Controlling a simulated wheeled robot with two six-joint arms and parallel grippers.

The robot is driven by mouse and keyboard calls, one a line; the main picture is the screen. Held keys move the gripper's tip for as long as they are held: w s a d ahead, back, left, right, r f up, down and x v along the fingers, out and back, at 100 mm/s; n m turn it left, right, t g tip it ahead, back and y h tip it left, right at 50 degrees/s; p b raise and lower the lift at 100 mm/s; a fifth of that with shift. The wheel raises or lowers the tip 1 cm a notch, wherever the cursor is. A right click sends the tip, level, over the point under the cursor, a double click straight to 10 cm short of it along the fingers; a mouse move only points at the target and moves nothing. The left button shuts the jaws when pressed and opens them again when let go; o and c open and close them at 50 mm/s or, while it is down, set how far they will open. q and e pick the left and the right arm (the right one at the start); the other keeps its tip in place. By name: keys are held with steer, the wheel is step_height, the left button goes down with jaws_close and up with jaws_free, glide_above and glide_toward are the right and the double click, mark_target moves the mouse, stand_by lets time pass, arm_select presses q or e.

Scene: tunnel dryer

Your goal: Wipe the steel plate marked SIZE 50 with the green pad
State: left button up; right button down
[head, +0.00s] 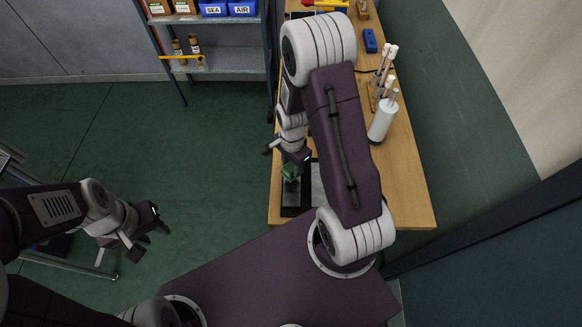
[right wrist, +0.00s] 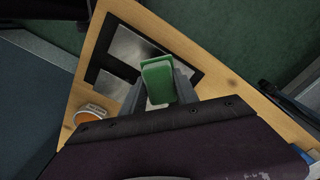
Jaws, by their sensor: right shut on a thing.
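The pad is over a black board (right wrist: 178,49) at the table's near end. Bare steel plates lie on the board: a larger one (right wrist: 133,47) and a smaller one (right wrist: 112,86) beside it. The pad hides part of the steel, and I cannot tell if it touches. No SIZE 50 marking is readable in either view. My left gripper (head: 150,235) is open and empty, over the floor to the left of the table.
The wooden table (head: 405,180) runs away from me. A round orange-topped container (right wrist: 88,115) is near the board. A shelf (head: 220,60) stands at back left.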

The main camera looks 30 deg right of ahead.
steer(key=shift+r+p, duration=0.35)
steer(key=shift+r, duration=0.35)
steer(key=shift+w+d+r+p, duration=0.1)
steer(key=shift+w+r+p, duration=0.05)
steer(key=shift+r+p, duration=0.35)
steer(key=shift+w+d+r+p, duration=0.1)
steer(key=shift+w+r+p, duration=0.05)
steer(key=shift+r+p, duration=0.3)
steer(key=shift+r, duration=0.2)
steer(key=shift+s+a+r, duration=0.1)
steer(key=shift+s+a, duration=0.05)
steer(key=shift+s, duration=0.05)
steer(key=shift+w, duration=0.15)
